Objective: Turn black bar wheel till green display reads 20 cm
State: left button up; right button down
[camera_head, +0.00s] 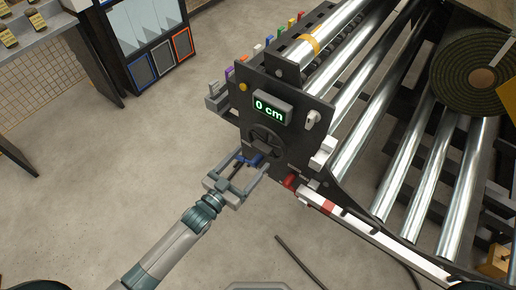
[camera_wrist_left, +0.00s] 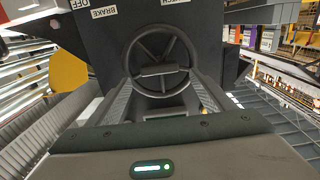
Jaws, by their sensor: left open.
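The black bar wheel (camera_head: 264,138) sits on the dark end panel (camera_head: 290,148) of the roller machine, below the display. In the left wrist view the wheel (camera_wrist_left: 160,48) shows as a round rim with a crossbar (camera_wrist_left: 160,70) roughly level. The green display (camera_head: 268,110) reads 0 cm. My left gripper (camera_head: 253,163) is open just in front of the wheel's lower part. In the left wrist view its fingers (camera_wrist_left: 162,98) point at the wheel, one on each side of its lower part; contact cannot be told. My right gripper is not in view.
White levers (camera_head: 323,152) and a red knob (camera_head: 290,181) stick out right of the wheel. Shiny rollers (camera_head: 365,80) and a turf roll (camera_head: 470,72) lie behind the panel. A dark cabinet (camera_head: 150,45) stands upper left. The floor (camera_head: 130,150) at left is clear.

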aim_at(259, 150)
pick_arm(q)
jog(key=shift+p+x, duration=0.4)
jog(key=shift+x, duration=2.2)
jog(key=c, duration=1.5)
jog(key=shift+a, duration=0.15)
